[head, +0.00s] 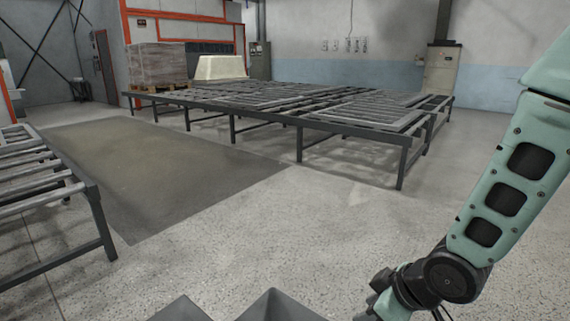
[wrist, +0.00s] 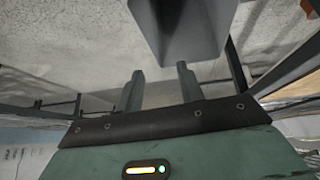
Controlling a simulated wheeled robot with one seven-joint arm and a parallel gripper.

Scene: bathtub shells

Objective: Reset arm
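My gripper (wrist: 160,72) shows in the wrist view with two grey fingers standing apart and a visible gap between them. Nothing is held between the fingers. In the head view my green arm comes down from the right edge, bends at a dark joint near the bottom, and runs out of the frame, so the fingers cannot be made out there. A grey angular shape, seemingly part of my own body, lies beyond the fingers in the wrist view.
A long dark roller conveyor table (head: 300,121) crosses the middle distance. A second roller conveyor (head: 98,215) stands at the left. A pale tub shell (head: 221,67) and a wrapped pallet load (head: 157,66) are at the back. The concrete floor (head: 250,235) in front is clear.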

